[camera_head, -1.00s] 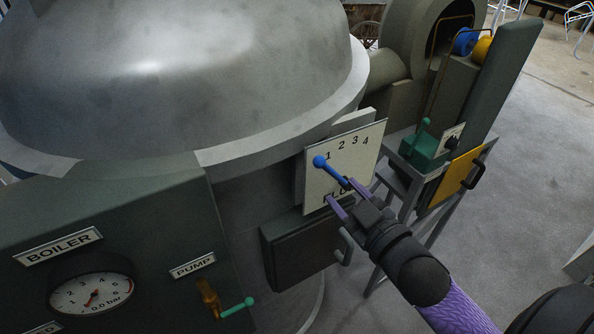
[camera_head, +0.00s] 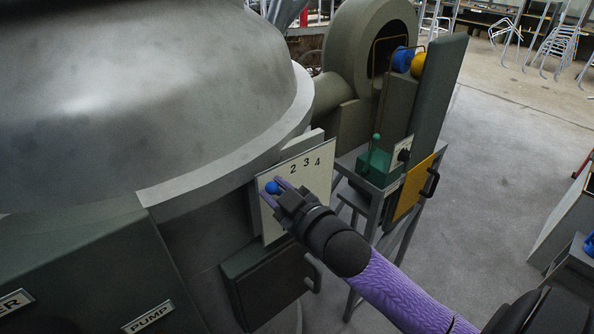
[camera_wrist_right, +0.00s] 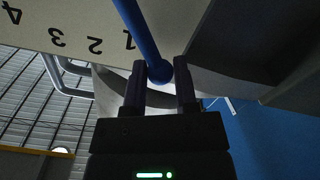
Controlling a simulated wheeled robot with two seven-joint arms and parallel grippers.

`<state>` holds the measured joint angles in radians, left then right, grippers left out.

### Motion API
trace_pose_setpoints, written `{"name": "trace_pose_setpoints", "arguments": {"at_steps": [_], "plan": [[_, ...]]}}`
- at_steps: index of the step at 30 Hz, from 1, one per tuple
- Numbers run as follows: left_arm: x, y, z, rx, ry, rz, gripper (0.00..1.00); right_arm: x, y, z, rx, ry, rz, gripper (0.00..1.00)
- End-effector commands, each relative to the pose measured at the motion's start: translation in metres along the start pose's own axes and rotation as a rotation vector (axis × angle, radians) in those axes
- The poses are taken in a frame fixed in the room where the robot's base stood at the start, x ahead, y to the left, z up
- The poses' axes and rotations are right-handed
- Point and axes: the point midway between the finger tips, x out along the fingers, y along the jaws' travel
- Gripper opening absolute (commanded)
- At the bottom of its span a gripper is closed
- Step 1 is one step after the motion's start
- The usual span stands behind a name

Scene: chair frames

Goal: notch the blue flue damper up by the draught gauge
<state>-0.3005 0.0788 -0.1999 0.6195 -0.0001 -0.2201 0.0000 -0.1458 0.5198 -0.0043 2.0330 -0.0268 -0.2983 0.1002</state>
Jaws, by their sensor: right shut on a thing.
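The blue flue damper lever has a round knob (camera_head: 272,187) at the left side of a pale plate (camera_head: 318,180). The plate shows the numbers 2, 3 and 4 in the head view. In the right wrist view the blue lever (camera_wrist_right: 138,30) ends in its knob beside the number 1. My right gripper (camera_head: 274,191) is shut on the knob, with one finger on each side of it. The gripper hides the rest of the lever in the head view. I cannot tell for sure which part is the draught gauge. My left gripper is not in view.
The big grey boiler (camera_head: 130,90) fills the left. A dark box with a handle (camera_head: 270,275) sits below the plate. A metal stand on the right carries a green device (camera_head: 375,165) and a yellow panel (camera_head: 413,190). Open floor (camera_head: 500,170) lies further right.

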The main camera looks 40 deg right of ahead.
Motion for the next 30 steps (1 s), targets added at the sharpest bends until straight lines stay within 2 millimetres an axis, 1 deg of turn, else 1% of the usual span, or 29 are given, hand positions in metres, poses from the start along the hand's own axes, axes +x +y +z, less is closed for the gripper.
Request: {"name": "trace_pose_setpoints", "arguments": {"at_steps": [15, 18, 30], "plan": [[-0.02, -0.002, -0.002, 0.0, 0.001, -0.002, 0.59, 0.0, 0.035, -0.004, -0.002, 0.0, 0.0, 0.04], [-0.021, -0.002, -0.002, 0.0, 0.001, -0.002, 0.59, 0.0, 0.038, -0.003, -0.002, 0.001, 0.0, 0.03], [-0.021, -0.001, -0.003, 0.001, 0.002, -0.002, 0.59, 0.0, 0.041, -0.002, -0.002, 0.0, 0.001, 0.03]]}}
